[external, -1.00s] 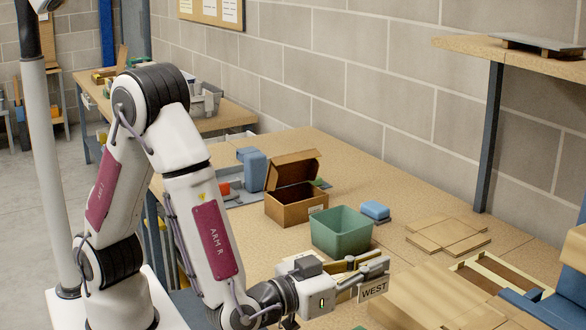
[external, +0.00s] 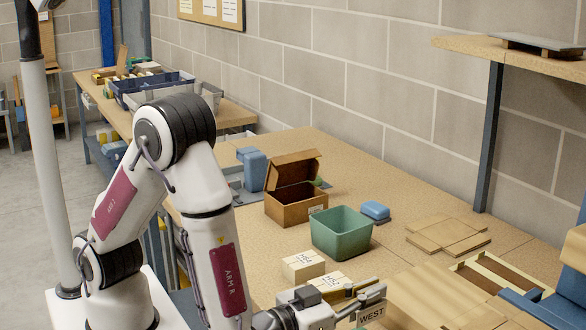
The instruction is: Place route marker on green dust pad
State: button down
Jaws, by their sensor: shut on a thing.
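No other green pad is clearly visible.
Two pale labelled boxes (external: 303,266) stand just left of my gripper. Behind are a green bin (external: 341,236), an open brown box (external: 290,212) and a blue block (external: 376,210). Flat cardboard (external: 447,234) and a larger carton lie right.

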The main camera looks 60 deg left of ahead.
aim_at(367, 308)
jog(key=shift+f, duration=0.1)
jog(key=shift+f, duration=2)
jog(key=shift+f, duration=0.15)
jog(key=c, duration=2.1)
grip_release()
jog(key=shift+c, duration=0.2)
jog(key=shift+r, duration=0.2)
jog(key=s, duration=1.2)
